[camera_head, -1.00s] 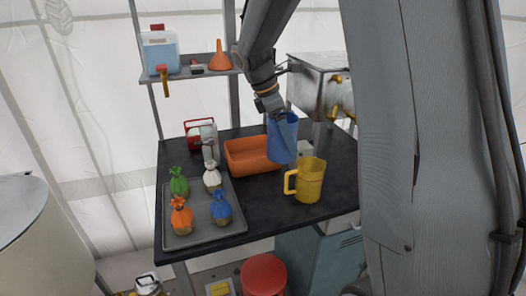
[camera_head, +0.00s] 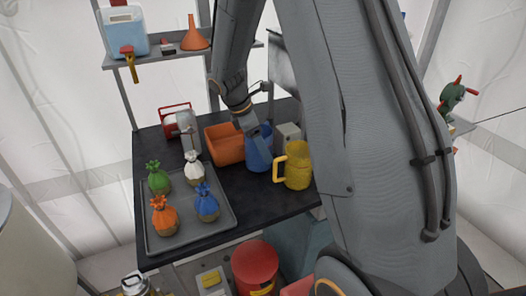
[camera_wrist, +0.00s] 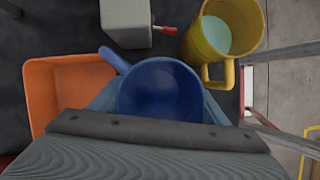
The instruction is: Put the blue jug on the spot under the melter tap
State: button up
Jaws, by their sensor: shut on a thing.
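The blue jug (camera_head: 259,152) is upright between the orange bin and the yellow jug in the head view. My gripper (camera_head: 248,124) is shut on it from above. I cannot tell whether its base touches the dark table or hangs just above. In the wrist view the blue jug (camera_wrist: 160,92) fills the middle, its inside dark blue and its handle towards the upper left. The melter (camera_head: 282,62) shows only as a grey metal piece behind my arm. Its tap and the spot under it are hidden.
The yellow jug (camera_head: 298,172), holding pale liquid, stands close right of the blue jug. The orange bin (camera_head: 222,146) is close on the left. A grey box with a red lever (camera_wrist: 125,22) stands behind. A tray (camera_head: 225,222) of tied bundles takes the table's left part.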

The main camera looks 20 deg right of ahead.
jog(key=shift+f, duration=1.35)
jog(key=o, duration=0.8)
jog(key=shift+f, duration=0.1)
